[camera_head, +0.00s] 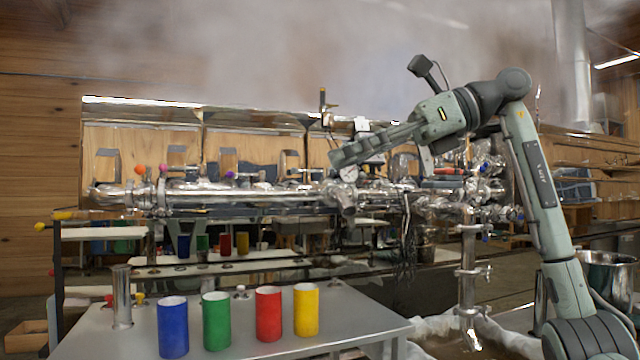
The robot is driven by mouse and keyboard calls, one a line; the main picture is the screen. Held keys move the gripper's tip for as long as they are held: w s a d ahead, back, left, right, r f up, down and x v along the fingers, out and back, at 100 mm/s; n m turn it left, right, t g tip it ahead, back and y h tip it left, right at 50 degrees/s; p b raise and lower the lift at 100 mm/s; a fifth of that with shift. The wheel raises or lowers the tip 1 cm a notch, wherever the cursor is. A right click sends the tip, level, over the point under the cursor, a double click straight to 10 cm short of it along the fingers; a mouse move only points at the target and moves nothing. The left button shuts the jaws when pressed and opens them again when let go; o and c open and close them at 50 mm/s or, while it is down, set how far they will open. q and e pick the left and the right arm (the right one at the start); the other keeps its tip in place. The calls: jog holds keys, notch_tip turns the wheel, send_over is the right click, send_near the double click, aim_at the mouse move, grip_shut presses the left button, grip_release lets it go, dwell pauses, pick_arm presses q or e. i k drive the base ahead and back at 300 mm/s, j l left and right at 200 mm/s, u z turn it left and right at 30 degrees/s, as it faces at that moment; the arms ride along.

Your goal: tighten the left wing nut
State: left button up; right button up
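A long shiny steel pipe assembly (250,197) runs across the front of the evaporator, with clamp-like fittings at its left end (150,193). Small orange (140,170), pink (163,169) and purple (230,174) knobs sit along its top. I cannot make out which small part is the left wing nut. My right gripper (338,158) reaches in from the right and points left, in front of or above the pipe near a round gauge (348,173). Its fingers are seen edge-on, so their opening is unclear, and I see nothing held. My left gripper is out of view.
A metal table (370,322) in front holds blue (173,328), green (216,322), red (268,314) and yellow (306,310) cups and a steel cylinder (121,298). A vertical pipe (468,270) stands right of the table. Steam hangs above. A steel pot (608,272) is at far right.

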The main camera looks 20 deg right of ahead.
aim_at(319, 188)
jog(key=i+l, duration=0.3)
jog(key=i, duration=0.15)
jog(key=i+l, duration=0.3)
jog(key=i, duration=0.2)
jog(key=i+l, duration=0.3)
jog(key=i, duration=0.15)
